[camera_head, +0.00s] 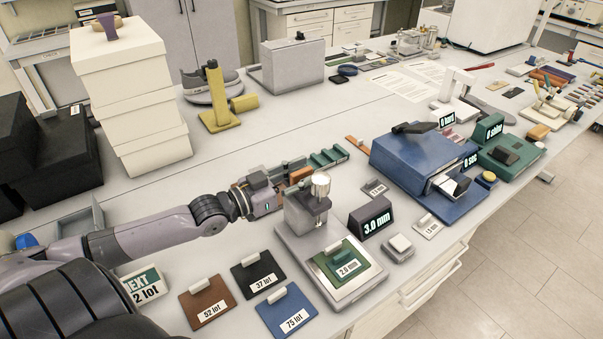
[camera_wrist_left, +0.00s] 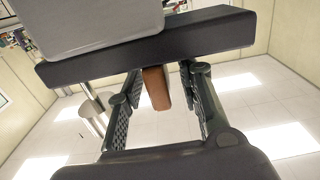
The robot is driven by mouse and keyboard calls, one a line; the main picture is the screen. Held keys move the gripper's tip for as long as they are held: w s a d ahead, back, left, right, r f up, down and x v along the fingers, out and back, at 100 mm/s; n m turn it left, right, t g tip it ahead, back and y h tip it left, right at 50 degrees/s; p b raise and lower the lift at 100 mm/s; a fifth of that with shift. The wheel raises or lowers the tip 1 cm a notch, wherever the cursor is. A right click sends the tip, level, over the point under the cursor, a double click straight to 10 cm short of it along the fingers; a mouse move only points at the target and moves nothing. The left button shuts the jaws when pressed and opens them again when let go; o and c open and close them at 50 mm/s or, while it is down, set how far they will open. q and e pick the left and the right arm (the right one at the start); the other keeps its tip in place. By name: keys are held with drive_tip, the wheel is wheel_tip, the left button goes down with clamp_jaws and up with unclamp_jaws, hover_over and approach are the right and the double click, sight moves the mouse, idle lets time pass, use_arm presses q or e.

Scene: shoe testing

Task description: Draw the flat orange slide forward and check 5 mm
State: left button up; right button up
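My left gripper (camera_head: 290,176) reaches in from the left, just behind the metal thickness gauge (camera_head: 306,215). An orange-brown block (camera_head: 300,174) shows at its fingers, beside a dark rack with green pieces (camera_head: 328,157). In the left wrist view the block (camera_wrist_left: 157,88) sits between the two spread fingers (camera_wrist_left: 160,95), with gaps visible on both sides. A thin flat orange strip (camera_head: 356,145) lies further right. The gauge holds a green plate (camera_head: 346,262) tagged 2.0 mm. The dark display (camera_head: 371,215) reads 3.0 mm. My right gripper is out of view.
Brown (camera_head: 207,303), black (camera_head: 257,273) and blue (camera_head: 286,312) lot plates lie at the front. A blue machine (camera_head: 415,170) stands right, with a small grey block (camera_head: 399,246) before it. White boxes (camera_head: 130,85) are stacked at left. The table behind my gripper is mostly clear.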

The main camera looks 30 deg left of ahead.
use_arm(q)
clamp_jaws()
idle(0.7)
